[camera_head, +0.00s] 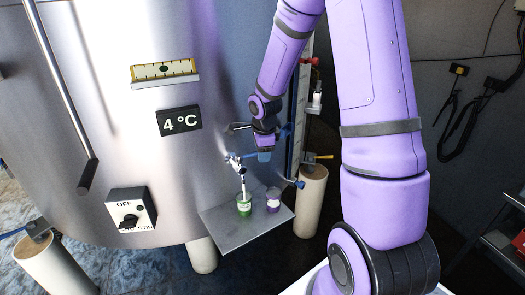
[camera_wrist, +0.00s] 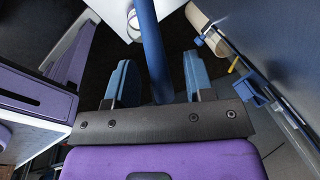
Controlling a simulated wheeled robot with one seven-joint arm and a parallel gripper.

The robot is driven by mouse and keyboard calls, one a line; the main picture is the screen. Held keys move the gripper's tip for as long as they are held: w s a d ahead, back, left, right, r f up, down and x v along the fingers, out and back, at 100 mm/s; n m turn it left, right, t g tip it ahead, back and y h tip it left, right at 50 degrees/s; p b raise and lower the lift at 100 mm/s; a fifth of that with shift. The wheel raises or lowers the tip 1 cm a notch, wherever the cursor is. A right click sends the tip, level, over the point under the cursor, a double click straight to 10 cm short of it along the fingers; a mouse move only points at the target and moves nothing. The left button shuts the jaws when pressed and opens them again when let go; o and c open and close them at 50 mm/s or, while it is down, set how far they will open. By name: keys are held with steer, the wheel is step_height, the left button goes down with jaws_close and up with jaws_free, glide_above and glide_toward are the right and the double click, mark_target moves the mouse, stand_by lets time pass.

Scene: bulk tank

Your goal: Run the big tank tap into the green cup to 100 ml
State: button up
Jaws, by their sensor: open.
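The big tank tap (camera_head: 237,163) sticks out of the steel tank's (camera_head: 95,90) lower wall. A thin white stream runs down from its spout into the green cup (camera_head: 244,204), which stands upright on a metal shelf (camera_head: 240,236). The level in the cup is too small to read. My gripper (camera_head: 264,155) is above and right of the tap. In the wrist view my gripper (camera_wrist: 159,78) is open, with a long blue bar (camera_wrist: 152,45) between its blue fingers; contact cannot be told.
A 4 °C display (camera_head: 180,121) and a rotary switch (camera_head: 131,212) are on the tank.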

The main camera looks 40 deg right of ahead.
jaws_close()
steer(key=shift+w, duration=0.1)
steer(key=shift+w+d+n+y, duration=0.2)
steer(key=shift+w+n, duration=0.55)
steer(key=shift+n, duration=0.5)
steer(key=shift+w+d+n+y, duration=0.2)
steer(key=shift+w+n, duration=0.5)
steer(key=shift+n, duration=0.55)
jaws_free()
